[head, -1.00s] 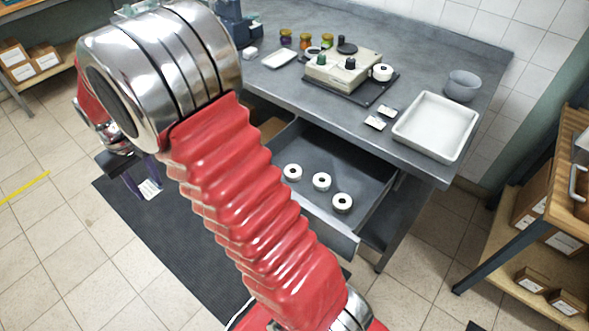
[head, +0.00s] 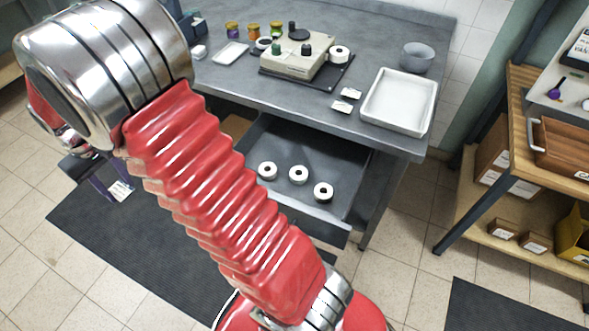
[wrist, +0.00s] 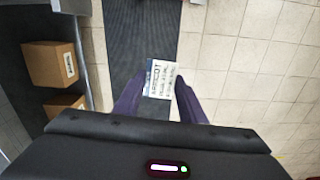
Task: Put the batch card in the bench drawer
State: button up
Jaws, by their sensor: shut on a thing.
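My gripper (head: 106,187) is at the left in the head view, low over the floor beside the bench. It is shut on the batch card (head: 121,191), a small white card with dark print. In the wrist view the card (wrist: 161,79) sits between the tips of my purple fingers (wrist: 157,92), and part of its print reads "APRICOT". The bench drawer (head: 340,190) stands open under the grey bench top, to the right of my gripper and apart from it. Several white rolls lie in a row in it. My red arm hides the drawer's left part.
The bench top (head: 225,85) holds a sealing machine (head: 290,62), jars, a white tray (head: 400,100), a bowl (head: 417,57) and two small cards (head: 345,99). A wooden shelf unit (head: 500,150) stands at right. A dark mat (head: 90,225) lies on the floor.

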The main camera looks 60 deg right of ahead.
jog(key=s+d+m, duration=0.1)
jog(key=s+d, duration=0.2)
jog(key=d, duration=0.4)
jog(key=s+d+m, duration=0.1)
jog(key=s+d, duration=0.2)
jog(key=d, duration=0.4)
jog(key=s+d+f+m, duration=0.1)
jog(key=s+d, duration=0.2)
jog(key=d, duration=0.4)
jog(key=shift+s+d+m, duration=0.25)
jog(key=shift+d+m, duration=0.15)
jog(key=s+d+f, duration=0.2)
jog(key=s+d, duration=0.5)
jog(key=s, duration=0.2)
jog(key=n, duration=0.3)
send_over(279, 186)
jog(key=s+a, duration=0.1)
jog(key=a, duration=0.1)
notch_tip(279, 186, down, 4)
jog(key=shift+s+a+f+n, duration=0.15)
jog(key=shift+s+n, duration=0.2)
jog(key=shift+n, duration=0.65)
jog(key=shift+f, duration=2.95)
jog(key=shift+f, duration=2.05)
